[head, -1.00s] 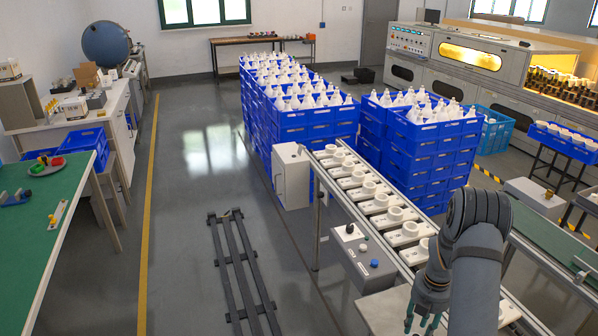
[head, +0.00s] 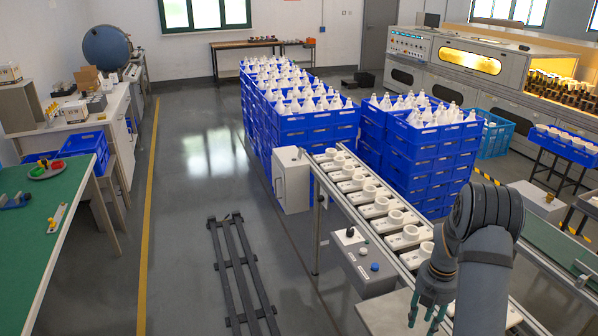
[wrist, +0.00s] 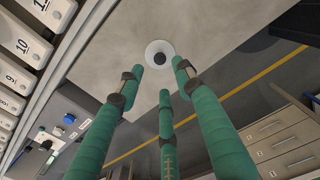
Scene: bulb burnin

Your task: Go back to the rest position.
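My gripper (head: 422,320) is at the lower right of the head view, above a pale flat surface (head: 385,312) beside the conveyor. Its green fingers show large in the wrist view (wrist: 160,78); their tips are spread apart with nothing between them. Just beyond the tips in the wrist view is a small white round piece (wrist: 160,52) with a dark centre, on or over the pale surface. I cannot tell what it is or how far below the fingers it sits. It is not discernible in the head view.
A conveyor (head: 373,204) with numbered white holders runs beside my arm. A control box (head: 362,264) with knobs stands at its left side. Stacked blue crates (head: 300,125) of white bulbs stand behind. A dark rail frame (head: 240,270) lies on the floor; the aisle left of it is clear.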

